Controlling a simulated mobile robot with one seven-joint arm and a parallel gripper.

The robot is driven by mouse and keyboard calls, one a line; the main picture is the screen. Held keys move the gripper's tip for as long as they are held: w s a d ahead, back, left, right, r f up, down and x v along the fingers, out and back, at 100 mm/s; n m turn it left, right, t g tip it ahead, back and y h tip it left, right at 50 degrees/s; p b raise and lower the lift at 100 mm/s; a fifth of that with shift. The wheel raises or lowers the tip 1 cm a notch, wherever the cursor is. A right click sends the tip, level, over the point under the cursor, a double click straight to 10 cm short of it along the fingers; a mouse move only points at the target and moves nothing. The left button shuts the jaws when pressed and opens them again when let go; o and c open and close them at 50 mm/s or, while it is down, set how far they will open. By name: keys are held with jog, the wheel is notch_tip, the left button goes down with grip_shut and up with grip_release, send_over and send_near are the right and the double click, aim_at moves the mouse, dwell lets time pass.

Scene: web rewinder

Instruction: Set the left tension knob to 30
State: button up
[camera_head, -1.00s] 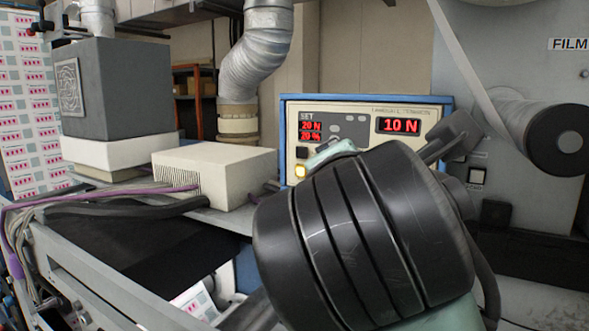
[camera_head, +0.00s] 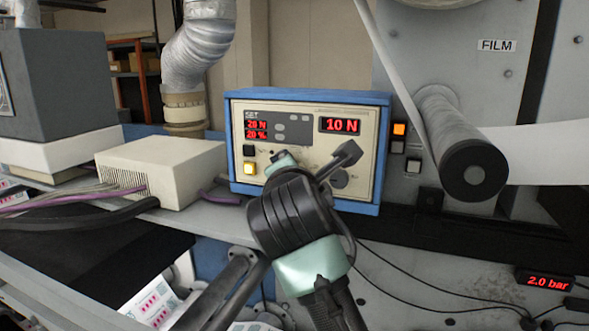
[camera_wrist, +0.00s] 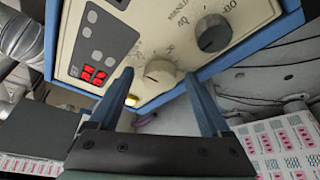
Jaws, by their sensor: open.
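The tension panel (camera_head: 300,101) is a cream-faced blue box with red readouts, 20 N and 20 % under SET and a larger 10 N. In the wrist view, the left knob (camera_wrist: 160,71) is pale and round, with a scale around it. My gripper (camera_wrist: 158,73) is open, its fingers on either side of this knob in the picture; I cannot tell whether they touch it. The knob's pointer setting is too small to read. A dark right knob (camera_wrist: 213,33) is beside it.
A lit yellow button (camera_head: 250,168) is at the panel's lower left. A vented beige box (camera_head: 165,165) stands left of the panel. A dark-ended roller (camera_head: 474,170) juts out at the right. Cables (camera_head: 430,290) lie on the grey surface at lower right.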

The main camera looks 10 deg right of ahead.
grip_shut()
dwell(0.4)
jog(key=shift+f+m+b, duration=0.15)
jog(key=shift+m+b, duration=0.15)
jog(key=shift+b, duration=0.2)
jog(key=m+b, duration=0.1)
jog(key=m+t+b, duration=0.1)
jog(key=b, duration=0.1)
jog(key=shift+f+y, duration=0.3)
jog(key=m+t+b, duration=0.1)
jog(key=m+b, duration=0.2)
jog(key=b, duration=0.1)
jog(key=shift+f+t, duration=0.15)
jog(key=shift+t, duration=0.15)
jog(key=m+t+b, duration=0.1)
jog(key=m+b, duration=0.1)
jog(key=m+h+b, duration=0.1)
jog(key=m+b, duration=0.1)
jog(key=m, duration=0.1)
jog(key=shift+f+t+b, duration=0.1)
jog(key=shift+t+b, duration=0.3)
jog(key=shift+m+t+h+b, duration=0.3)
jog(key=shift+m+h+b, duration=0.6)
jog(key=shift+m, duration=0.9)
